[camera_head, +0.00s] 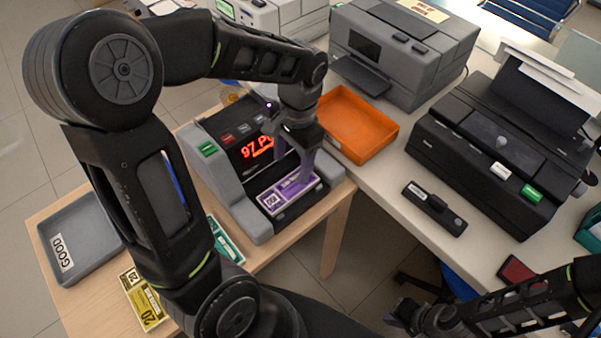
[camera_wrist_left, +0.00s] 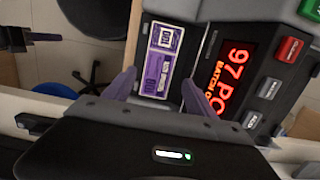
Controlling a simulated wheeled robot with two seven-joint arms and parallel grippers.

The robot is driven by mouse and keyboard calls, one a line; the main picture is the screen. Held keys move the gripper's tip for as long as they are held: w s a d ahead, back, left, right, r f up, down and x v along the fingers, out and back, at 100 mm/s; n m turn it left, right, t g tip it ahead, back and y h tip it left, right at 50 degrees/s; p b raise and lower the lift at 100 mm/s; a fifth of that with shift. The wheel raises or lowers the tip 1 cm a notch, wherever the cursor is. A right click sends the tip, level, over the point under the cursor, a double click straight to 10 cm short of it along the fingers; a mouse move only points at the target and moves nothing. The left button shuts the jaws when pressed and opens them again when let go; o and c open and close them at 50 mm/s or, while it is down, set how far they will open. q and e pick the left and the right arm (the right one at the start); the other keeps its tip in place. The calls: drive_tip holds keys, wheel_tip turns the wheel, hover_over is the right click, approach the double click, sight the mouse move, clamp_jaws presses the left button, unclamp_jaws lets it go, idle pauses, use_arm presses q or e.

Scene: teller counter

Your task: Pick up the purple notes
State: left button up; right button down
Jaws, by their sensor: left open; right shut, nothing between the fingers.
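The purple notes (camera_head: 288,190) lie in the front tray of the grey counting machine (camera_head: 196,160). They show upright and long in the left wrist view (camera_wrist_left: 160,62). My left gripper (camera_head: 294,172) is open above the notes, with its purple-grey fingers pointing down at them. In the left wrist view the two fingers (camera_wrist_left: 157,92) are apart, one to each side of the near end of the notes. I cannot tell whether they touch the notes. My right gripper (camera_head: 400,314) is shut and empty at the lower right, away from the machine.
The wooden table (camera_head: 78,303) holds a grey tray (camera_head: 80,238) labelled GOOD, yellow notes (camera_head: 142,300) and teal notes (camera_head: 226,240). An orange tray (camera_head: 352,125) and several grey and black machines (camera_head: 500,140) stand on the white counter. A small black device (camera_head: 434,208) lies near its edge.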

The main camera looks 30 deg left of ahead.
sight(289, 188)
use_arm(q)
drive_tip(key=shift+s+r, duration=0.1)
drive_tip(key=shift+s, duration=0.05)
drive_tip(key=shift+s+f, duration=0.1)
drive_tip(key=shift+f, duration=1.25)
drive_tip(key=shift+s+a+f+p, duration=0.1)
drive_tip(key=shift+s+f+p, duration=0.1)
drive_tip(key=shift+f, duration=1.1)
drive_tip(key=shift+s+f+p, duration=0.15)
drive_tip(key=shift+f, duration=1.15)
drive_tip(key=shift+c, duration=0.2)
drive_tip(key=c, duration=1.3)
drive_tip(key=shift+r, duration=5.05)
